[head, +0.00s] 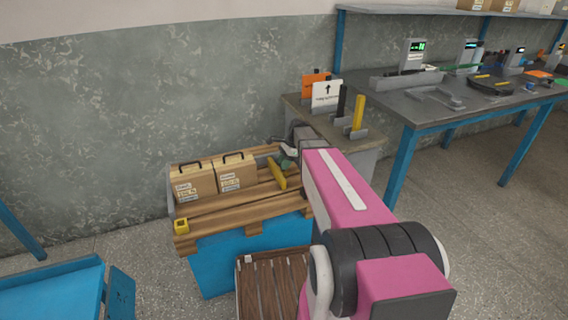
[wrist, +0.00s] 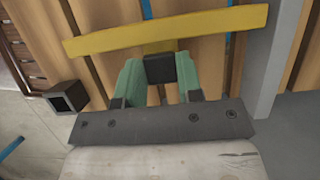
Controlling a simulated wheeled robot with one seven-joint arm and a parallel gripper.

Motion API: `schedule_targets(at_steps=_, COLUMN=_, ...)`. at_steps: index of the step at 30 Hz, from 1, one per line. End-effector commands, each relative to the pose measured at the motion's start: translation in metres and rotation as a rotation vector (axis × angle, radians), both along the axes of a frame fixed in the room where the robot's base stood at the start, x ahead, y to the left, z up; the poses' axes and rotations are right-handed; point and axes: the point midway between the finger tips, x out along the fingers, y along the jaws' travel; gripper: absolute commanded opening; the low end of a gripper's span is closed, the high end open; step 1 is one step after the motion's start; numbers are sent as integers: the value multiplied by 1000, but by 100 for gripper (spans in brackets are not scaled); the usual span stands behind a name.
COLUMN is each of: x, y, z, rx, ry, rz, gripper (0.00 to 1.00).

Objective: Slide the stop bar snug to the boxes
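The yellow stop bar (head: 277,172) lies across the wooden slats of the tray (head: 246,206), to the right of two brown boxes (head: 194,181) (head: 238,173) with black handles. A strip of bare slats separates the bar from the nearer box. In the wrist view, the yellow bar (wrist: 165,31) spans the top, with a black block (wrist: 160,69) at its middle. My gripper (wrist: 161,70) has its green fingers on either side of this block, with no clear gap. In the head view, my gripper (head: 288,158) is partly hidden by my arm.
The wall stands behind the tray. A grey stand (head: 345,143) with signs and posts is at the back right. A dark slatted crate (head: 270,285) is below in front.

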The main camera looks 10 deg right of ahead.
Motion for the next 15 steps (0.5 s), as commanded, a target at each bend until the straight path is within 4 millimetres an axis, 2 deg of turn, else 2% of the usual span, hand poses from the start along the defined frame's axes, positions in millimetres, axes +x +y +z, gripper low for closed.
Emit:
schedule_targets(at_steps=5, x=-1, y=1, z=0, rx=0, ry=1, rz=0, gripper=0)
schedule_targets(at_steps=8, x=-3, y=11, z=0, rx=0, ry=1, rz=1, gripper=0)
schedule_targets(at_steps=15, x=-12, y=59, z=1, rx=0, ry=0, rz=3, gripper=0)
